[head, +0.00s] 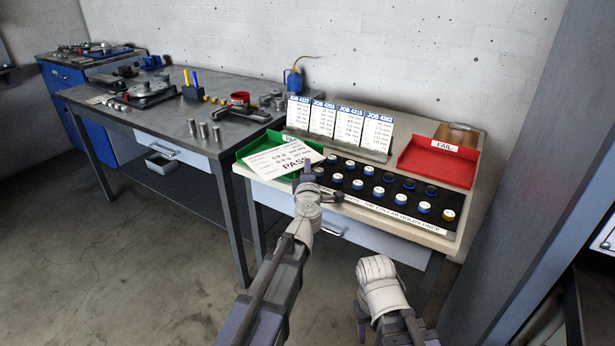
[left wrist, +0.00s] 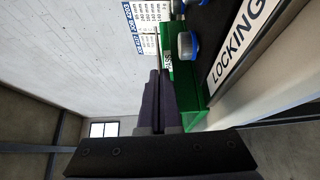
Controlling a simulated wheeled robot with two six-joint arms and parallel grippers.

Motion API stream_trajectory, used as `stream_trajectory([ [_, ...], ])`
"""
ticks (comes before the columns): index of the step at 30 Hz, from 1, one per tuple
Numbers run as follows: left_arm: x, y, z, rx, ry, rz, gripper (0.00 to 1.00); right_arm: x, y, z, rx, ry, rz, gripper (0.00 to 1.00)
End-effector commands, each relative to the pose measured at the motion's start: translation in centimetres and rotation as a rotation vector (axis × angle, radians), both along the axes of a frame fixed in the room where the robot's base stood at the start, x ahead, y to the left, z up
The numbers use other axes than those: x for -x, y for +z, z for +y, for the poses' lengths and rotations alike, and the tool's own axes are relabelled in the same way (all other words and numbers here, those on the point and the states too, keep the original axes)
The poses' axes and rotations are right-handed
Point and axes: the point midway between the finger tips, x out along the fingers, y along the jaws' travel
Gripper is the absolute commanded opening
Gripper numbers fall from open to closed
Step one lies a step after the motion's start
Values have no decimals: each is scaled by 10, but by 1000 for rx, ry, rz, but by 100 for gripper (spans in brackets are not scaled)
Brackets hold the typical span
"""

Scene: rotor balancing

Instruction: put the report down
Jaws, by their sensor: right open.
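My left gripper's fingers look closed together on the sheet's near edge. Whether the sheet touches the tray is unclear. My right gripper (head: 377,268) is open and empty, low in front of the table; its fingers are mostly hidden.
Several job cards (head: 338,121) stand in a rack behind a black mat (head: 440,221) with several blue-ringed pieces. A red FAIL tray (head: 440,163) is at the right. A grey workbench (head: 190,90) with tools stands at the left.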

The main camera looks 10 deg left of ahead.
Motion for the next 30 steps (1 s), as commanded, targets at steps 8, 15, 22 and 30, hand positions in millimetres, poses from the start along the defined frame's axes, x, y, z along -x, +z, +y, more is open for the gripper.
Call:
stream_trajectory([
  [8,0,-8,0,0,0,0,0,0,-8,0,0,0,0,50],
  [15,0,-14,0,0,0,0,0,0,-14,0,0,0,0,50],
  [22,0,-17,0,0,0,0,7,0,-17,0,0,0,0,50],
  [30,0,-17,0,0,0,0,30,0,-17,0,0,0,0,50],
])
